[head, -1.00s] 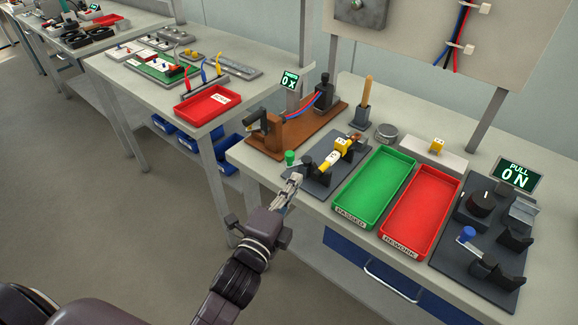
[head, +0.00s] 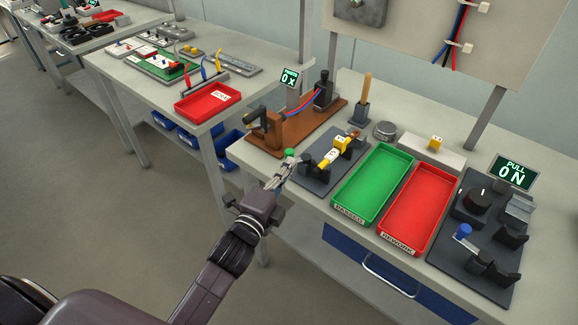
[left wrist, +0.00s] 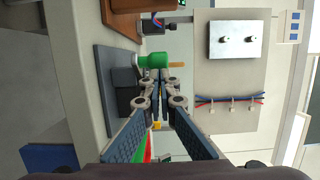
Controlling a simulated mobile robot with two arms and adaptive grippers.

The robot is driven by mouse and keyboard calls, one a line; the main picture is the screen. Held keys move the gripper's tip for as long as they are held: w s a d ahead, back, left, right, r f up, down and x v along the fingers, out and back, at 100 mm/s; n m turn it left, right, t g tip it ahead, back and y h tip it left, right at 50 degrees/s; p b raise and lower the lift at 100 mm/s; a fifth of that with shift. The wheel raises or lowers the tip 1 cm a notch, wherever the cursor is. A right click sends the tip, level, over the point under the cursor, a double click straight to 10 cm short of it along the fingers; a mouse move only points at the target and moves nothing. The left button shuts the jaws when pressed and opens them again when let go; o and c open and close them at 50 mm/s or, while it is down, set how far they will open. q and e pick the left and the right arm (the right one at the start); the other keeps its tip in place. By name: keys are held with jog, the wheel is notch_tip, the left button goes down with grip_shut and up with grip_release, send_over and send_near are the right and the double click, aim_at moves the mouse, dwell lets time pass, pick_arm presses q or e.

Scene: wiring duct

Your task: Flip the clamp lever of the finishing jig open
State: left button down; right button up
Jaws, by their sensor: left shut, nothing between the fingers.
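The jig (head: 328,165) is a dark plate on the bench with a yellow workpiece (head: 340,147) across its blocks. Its clamp lever has a green knob (head: 289,153) at the plate's left end. My left gripper (head: 284,169) is shut and empty, its tips just in front of and below the knob. In the left wrist view the green knob (left wrist: 152,61) lies just beyond the closed fingertips (left wrist: 165,78). I cannot tell whether they touch it. The lever's arm is mostly hidden. My right gripper is out of view.
A brown board (head: 262,142) with a black clamp and wires stands behind the jig. A green tray (head: 345,210) and a red tray (head: 393,235) lie to its right. A second dark fixture with a blue knob (head: 463,231) is farther right.

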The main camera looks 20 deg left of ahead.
pick_arm(q)
jog(key=shift+w+a+m+h+p, duration=0.2)
jog(key=shift+a+m+h+p, duration=0.3)
jog(key=shift+h, duration=0.5)
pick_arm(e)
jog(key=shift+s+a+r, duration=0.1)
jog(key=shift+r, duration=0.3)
